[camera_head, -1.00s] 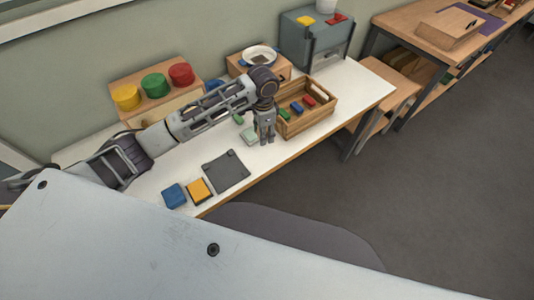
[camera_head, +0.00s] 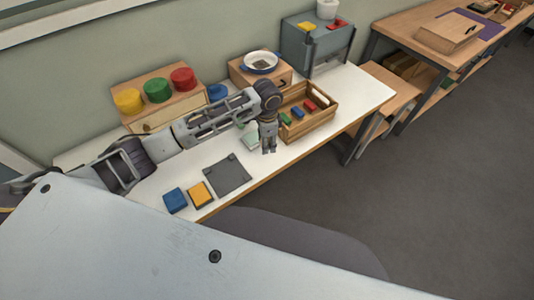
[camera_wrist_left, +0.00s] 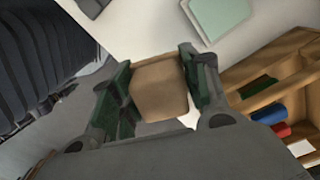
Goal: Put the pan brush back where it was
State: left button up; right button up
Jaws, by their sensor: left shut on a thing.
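My left gripper (camera_head: 268,150) hangs over the front part of the white table, just left of the wooden crate. In the left wrist view, its two fingers (camera_wrist_left: 158,85) are shut on a tan, wood-coloured block (camera_wrist_left: 158,92). This may be the pan brush; no bristles show. In the head view the held piece is too small to make out. The wooden crate (camera_head: 312,122) holds several coloured pieces, green, blue and red, and also shows in the left wrist view (camera_wrist_left: 240,78). My right gripper is not in view.
A pale green block (camera_head: 250,138) lies left of the crate. A dark grey mat (camera_head: 228,175), an orange block (camera_head: 200,193) and a blue block (camera_head: 175,200) lie along the front. A wooden box (camera_head: 262,75) with a dish and a grey machine (camera_head: 315,45) stand behind.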

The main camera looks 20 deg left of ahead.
aim_at(267, 158)
pick_arm(q)
jog(key=shift+f, duration=1.75)
jog(key=shift+f, duration=1.9)
jog(key=shift+f, duration=0.1)
jog(key=o, duration=1)
jog(key=shift+c, duration=0.2)
notch_tip(267, 158, up, 12)
jog(key=shift+r, duration=0.15)
